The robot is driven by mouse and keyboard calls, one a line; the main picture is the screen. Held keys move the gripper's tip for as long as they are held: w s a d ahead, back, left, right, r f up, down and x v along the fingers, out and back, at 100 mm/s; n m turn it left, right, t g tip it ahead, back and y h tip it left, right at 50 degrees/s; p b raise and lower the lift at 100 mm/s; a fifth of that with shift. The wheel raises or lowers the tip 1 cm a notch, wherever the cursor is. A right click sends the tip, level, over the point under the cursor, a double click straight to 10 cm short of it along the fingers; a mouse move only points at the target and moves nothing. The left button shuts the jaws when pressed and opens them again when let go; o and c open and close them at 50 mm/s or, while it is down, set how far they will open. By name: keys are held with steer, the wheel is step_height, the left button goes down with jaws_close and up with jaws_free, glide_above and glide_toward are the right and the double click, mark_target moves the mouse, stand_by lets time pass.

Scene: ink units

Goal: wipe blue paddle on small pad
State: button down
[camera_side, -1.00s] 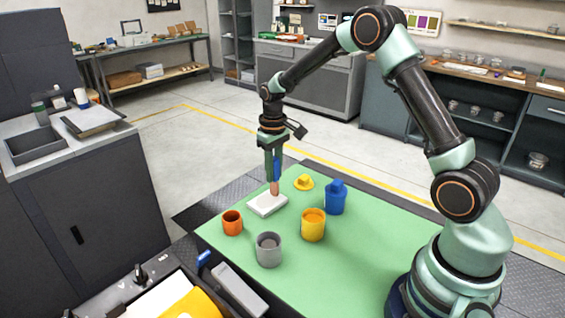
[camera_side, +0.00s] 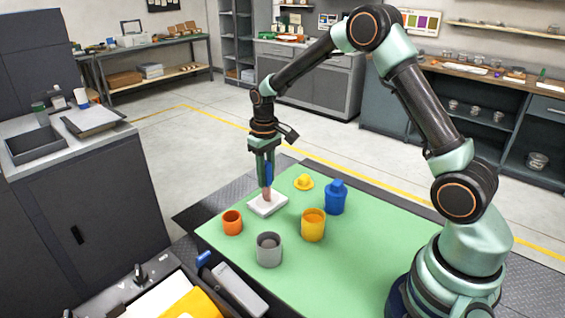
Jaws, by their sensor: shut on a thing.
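My gripper (camera_side: 265,180) points down over the left part of the green mat and is shut on the blue paddle (camera_side: 268,173). The paddle is upright between the fingers, and its pinkish-brown lower end (camera_side: 267,194) reaches down to the small white pad (camera_side: 262,208). The lower end appears to touch the pad's top near its middle, though the exact contact is too small to be sure of. The pad lies flat on the mat.
An orange cup (camera_side: 232,222) stands left of the pad, a grey cup (camera_side: 269,249) in front. A yellow cup (camera_side: 313,225), a blue lidded jar (camera_side: 336,198) and a yellow lid-like piece (camera_side: 303,182) are to the right. The green mat (camera_side: 365,240) is bare further right.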

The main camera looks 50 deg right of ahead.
steer(key=shift+w+a, duration=0.1)
steer(key=shift+a, duration=1.4)
step_height(320, 180, up, 6)
